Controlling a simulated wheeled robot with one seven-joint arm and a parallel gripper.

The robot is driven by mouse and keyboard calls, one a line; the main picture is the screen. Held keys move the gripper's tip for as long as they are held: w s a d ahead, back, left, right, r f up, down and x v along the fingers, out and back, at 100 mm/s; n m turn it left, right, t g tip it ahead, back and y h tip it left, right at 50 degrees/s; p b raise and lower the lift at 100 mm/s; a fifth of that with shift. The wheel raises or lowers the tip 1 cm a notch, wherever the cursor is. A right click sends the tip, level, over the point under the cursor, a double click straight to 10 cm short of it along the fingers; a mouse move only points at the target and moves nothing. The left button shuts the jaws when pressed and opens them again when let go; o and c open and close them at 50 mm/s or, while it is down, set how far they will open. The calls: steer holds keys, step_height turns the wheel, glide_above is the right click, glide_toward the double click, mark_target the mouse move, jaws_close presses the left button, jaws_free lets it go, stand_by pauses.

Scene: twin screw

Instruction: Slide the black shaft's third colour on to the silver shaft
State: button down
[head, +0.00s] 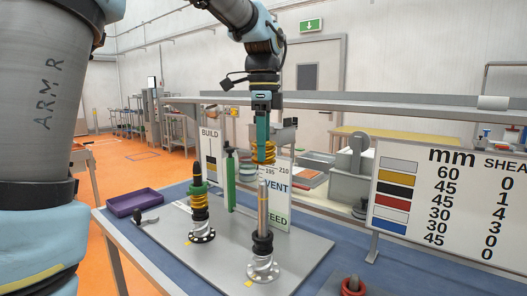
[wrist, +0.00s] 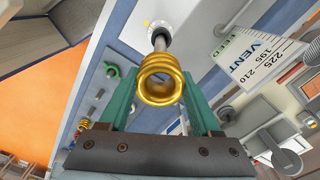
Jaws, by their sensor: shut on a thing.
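My gripper (head: 263,148) has teal fingers and is shut on a gold coiled element (head: 264,153). In the wrist view the gold element (wrist: 161,84) sits between the fingers with its round bore showing. The silver shaft (head: 263,205) stands upright below it, with a black element (head: 262,243) low on it above a silver coiled piece and flange.
A grey plate (head: 225,262) bears both shafts. A green post (head: 229,180) and a VENT/FEED scale board (head: 278,200) stand close behind the silver shaft. A purple tray (head: 133,203) is at left, a colour chart (head: 440,205) at right, a red ring piece (head: 353,286) at front.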

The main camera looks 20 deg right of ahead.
mark_target(263, 212)
steer(key=shift+w+a, duration=0.1)
steer(key=shift+f+b, duration=0.45)
steer(key=shift+b, duration=0.05)
steer(key=shift+f+b, duration=2.2)
steer(key=shift+f, duration=0.9)
steer(key=shift+f, duration=0.1)
steer(key=shift+f+b, duration=2.8)
steer(key=shift+f, duration=1.95)
jaws_free()
